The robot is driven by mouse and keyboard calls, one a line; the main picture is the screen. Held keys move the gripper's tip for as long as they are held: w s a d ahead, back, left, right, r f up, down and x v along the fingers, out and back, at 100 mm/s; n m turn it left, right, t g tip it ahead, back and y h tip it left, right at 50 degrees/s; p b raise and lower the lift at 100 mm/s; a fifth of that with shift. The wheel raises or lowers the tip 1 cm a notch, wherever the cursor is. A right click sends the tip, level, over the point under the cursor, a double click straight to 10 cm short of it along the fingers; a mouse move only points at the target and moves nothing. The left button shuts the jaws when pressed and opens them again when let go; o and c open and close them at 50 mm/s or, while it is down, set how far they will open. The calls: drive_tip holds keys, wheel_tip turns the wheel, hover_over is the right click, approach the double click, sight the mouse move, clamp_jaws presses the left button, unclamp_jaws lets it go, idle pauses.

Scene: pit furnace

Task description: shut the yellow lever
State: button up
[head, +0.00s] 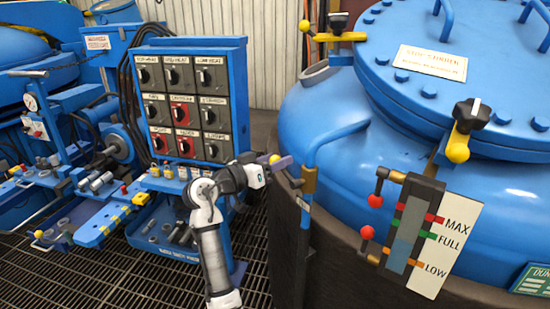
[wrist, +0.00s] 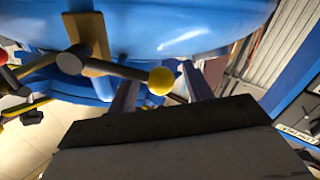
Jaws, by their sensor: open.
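A lever (wrist: 120,68) with a grey handle and a yellow ball knob (wrist: 160,81) shows in the wrist view, joined to a brass-yellow valve body (wrist: 88,30). The knob lies between the two fingers of my gripper (wrist: 158,72), which is open. I cannot tell whether either finger touches it. In the head view, the yellow knob (head: 274,158) shows at my gripper (head: 283,163), beside the bent blue pipe (head: 318,150) and its brass valve body (head: 309,180). The handle is mostly hidden there by my gripper.
The big blue vessel (head: 340,110) fills the right, with a level gauge (head: 412,222) and red-knobbed handles. Other yellow-knobbed levers show at the top valve (head: 340,37) and the lid clamp (head: 460,140). A switch panel (head: 185,95) stands behind my arm. Grating floor lies at the left.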

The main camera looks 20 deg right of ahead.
drive_tip(key=shift+d, duration=0.15)
drive_tip(key=shift+c, duration=0.4)
clamp_jaws()
drive_tip(key=shift+w+f+n, duration=0.2)
drive_tip(key=shift+f+n, duration=1.3)
drive_tip(key=shift+n, duration=0.2)
drive_tip(key=shift+o, duration=0.4)
unclamp_jaws()
drive_tip(key=shift+p, duration=0.3)
drive_tip(key=shift+r, duration=0.1)
drive_tip(key=b+v, duration=0.3)
drive_tip(key=v, duration=1.1)
drive_tip(key=shift+r, duration=0.25)
